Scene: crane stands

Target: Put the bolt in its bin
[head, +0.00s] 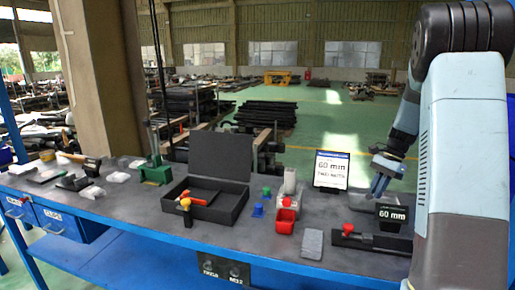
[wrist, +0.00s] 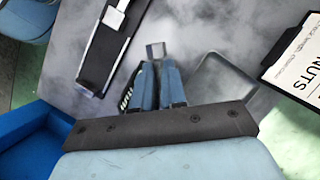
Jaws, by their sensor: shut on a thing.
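My gripper (head: 378,186) is above the right part of the bench. In the wrist view its blue fingers (wrist: 158,85) are shut on a small grey piece, seemingly the bolt (wrist: 155,50), whose end sticks out past the fingertips. The bolt is too small to make out in the head view. A grey tray (wrist: 222,82) lies on the bench beside the fingertips in the wrist view; in the head view a grey tray (head: 360,200) is below my gripper, partly hidden. A black label reading 60 mm (head: 392,215) stands by it.
A black tool rest (head: 370,238) lies at the front right. A red bin (head: 286,220), a grey pad (head: 313,244) and an open black case (head: 207,200) are further left.

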